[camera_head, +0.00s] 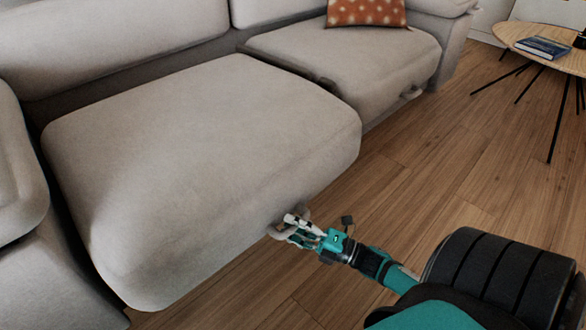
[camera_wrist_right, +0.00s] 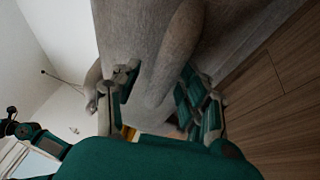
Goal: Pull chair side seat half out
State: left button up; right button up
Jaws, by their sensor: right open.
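The grey left sofa seat (camera_head: 200,150) fills the middle of the head view. Its front corner reaches slightly further forward than the neighbouring right seat (camera_head: 350,50). A small pale handle (camera_head: 275,231) on the left seat's front is partly hidden by my right gripper (camera_head: 295,229). In the wrist view this gripper (camera_wrist_right: 165,95) is open, its fingers on either side of a rounded grey bar (camera_wrist_right: 172,65), which appears to be the handle. I cannot tell whether the fingers touch it. My left gripper is not in view.
A similar handle (camera_head: 411,93) is on the right seat. An orange dotted cushion (camera_head: 366,12) lies at the back. A grey padded armrest or chair (camera_head: 18,170) borders the left. A round wooden table (camera_head: 560,50) with a book (camera_head: 543,47) stands far right. Wooden floor (camera_head: 450,150) is clear in front.

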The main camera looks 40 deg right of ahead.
jog(key=v, duration=1.2)
jog(key=shift+f, duration=0.1)
